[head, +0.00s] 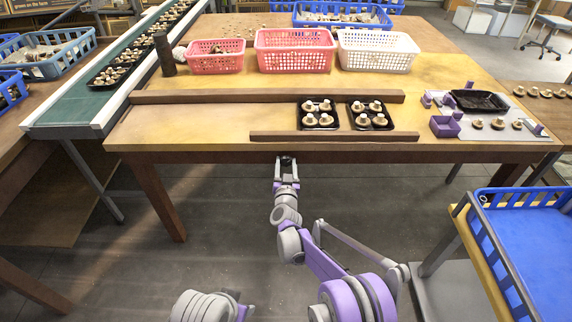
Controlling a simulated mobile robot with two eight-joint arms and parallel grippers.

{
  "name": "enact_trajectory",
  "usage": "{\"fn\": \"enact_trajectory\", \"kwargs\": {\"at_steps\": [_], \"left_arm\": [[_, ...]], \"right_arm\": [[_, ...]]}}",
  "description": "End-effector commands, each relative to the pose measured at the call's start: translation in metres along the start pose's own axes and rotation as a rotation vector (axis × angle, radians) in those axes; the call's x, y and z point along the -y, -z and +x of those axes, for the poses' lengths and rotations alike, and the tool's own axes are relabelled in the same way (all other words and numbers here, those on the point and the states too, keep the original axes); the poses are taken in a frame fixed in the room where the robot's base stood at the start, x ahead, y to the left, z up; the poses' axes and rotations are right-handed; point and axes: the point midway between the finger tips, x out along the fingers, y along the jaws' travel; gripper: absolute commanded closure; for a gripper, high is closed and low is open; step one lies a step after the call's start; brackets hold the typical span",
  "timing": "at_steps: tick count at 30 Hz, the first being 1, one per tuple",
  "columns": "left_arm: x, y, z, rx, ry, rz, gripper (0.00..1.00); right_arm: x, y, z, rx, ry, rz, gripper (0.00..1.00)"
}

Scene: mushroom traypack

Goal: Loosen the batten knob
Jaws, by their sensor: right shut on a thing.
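My right gripper (286,160) is at the table's front edge, just below the front wooden batten (340,136). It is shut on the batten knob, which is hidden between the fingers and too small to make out. The front batten lies along the near edge, and a longer rear batten (220,97) lies behind it. Two black trays of mushrooms, a left one (301,127) and a right one (389,127), sit side by side between the battens. My left gripper is not in view; only a grey link shows at the bottom.
Red crates (296,60) and a white crate (379,60) stand at the back. A dark cylinder (165,55) stands beside the green conveyor (75,105). A purple box (445,127) and an empty black tray (479,101) are at right. A blue cart (520,260) stands front right.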

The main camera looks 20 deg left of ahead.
Motion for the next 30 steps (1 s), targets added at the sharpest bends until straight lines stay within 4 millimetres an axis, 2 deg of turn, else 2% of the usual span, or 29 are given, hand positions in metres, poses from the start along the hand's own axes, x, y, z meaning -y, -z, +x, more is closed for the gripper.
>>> {"fn": "enact_trajectory", "kwargs": {"at_steps": [8, 9, 13, 14, 23, 26, 30], "left_arm": [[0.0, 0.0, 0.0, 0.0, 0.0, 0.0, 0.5], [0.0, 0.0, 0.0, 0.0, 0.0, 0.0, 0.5], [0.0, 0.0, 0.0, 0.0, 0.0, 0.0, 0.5], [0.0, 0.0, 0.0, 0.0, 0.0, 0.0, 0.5], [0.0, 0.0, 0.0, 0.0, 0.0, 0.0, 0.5], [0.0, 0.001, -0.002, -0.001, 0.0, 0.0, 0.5], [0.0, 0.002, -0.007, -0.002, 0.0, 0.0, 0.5]], "right_arm": [[0.0, 0.0, 0.0, -0.001, -0.001, 0.0, 1.0], [0.0, 0.0, 0.0, -0.001, -0.001, 0.0, 0.43], [0.0, 0.0, 0.0, 0.0, 0.0, 0.001, 0.19], [0.0, 0.0, 0.0, 0.0, 0.0, 0.001, 0.16], [0.0, 0.0, -0.002, 0.0, 0.0, 0.001, 0.16], [0.0, 0.001, -0.01, 0.0, 0.0, 0.001, 0.16], [0.001, 0.002, -0.034, -0.001, 0.001, 0.002, 0.16]]}}
